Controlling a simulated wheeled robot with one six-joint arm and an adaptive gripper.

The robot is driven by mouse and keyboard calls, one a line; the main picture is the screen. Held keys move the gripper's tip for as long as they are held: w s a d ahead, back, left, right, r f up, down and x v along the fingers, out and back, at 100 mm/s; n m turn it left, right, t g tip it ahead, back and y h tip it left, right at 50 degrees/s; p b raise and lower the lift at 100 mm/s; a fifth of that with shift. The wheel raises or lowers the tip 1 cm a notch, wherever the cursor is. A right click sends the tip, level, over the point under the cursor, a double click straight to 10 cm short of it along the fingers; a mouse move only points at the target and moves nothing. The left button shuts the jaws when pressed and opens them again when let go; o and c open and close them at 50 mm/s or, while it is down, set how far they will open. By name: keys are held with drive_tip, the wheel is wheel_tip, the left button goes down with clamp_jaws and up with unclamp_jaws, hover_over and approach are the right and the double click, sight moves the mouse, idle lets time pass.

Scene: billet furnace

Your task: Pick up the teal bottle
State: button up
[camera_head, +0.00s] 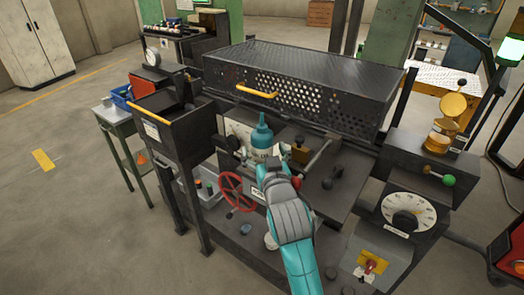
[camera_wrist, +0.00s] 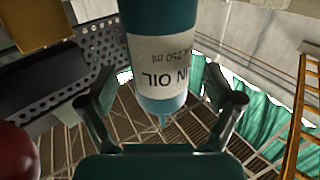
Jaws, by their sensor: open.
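The teal bottle (camera_head: 262,140) stands upright on the machine's dark shelf, with a narrow nozzle on top and a pale label. In the wrist view the bottle (camera_wrist: 155,25) shows large, nozzle pointing down in the picture, with "OIL" and "250 ml" on the label. My gripper (camera_wrist: 162,106) is open, with one finger on each side of the bottle's shoulder in that view. I see a gap on both sides; how deep the bottle sits between the fingers is hard to judge. In the head view my gripper (camera_head: 270,168) partly hides the bottle's lower part.
A red handwheel (camera_head: 237,191) is left of my gripper. A brass-coloured block (camera_head: 301,151) stands right of the bottle. A perforated dark hood (camera_head: 300,90) with a yellow handle (camera_head: 257,90) lies behind and above. A dial box (camera_head: 408,213) is at the right.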

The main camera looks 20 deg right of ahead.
drive_tip(key=shift+w+d, duration=0.1)
drive_tip(key=shift+w, duration=0.95)
drive_tip(key=c, duration=1.5)
drive_tip(key=shift+o, duration=0.2)
drive_tip(key=shift+r, duration=0.1)
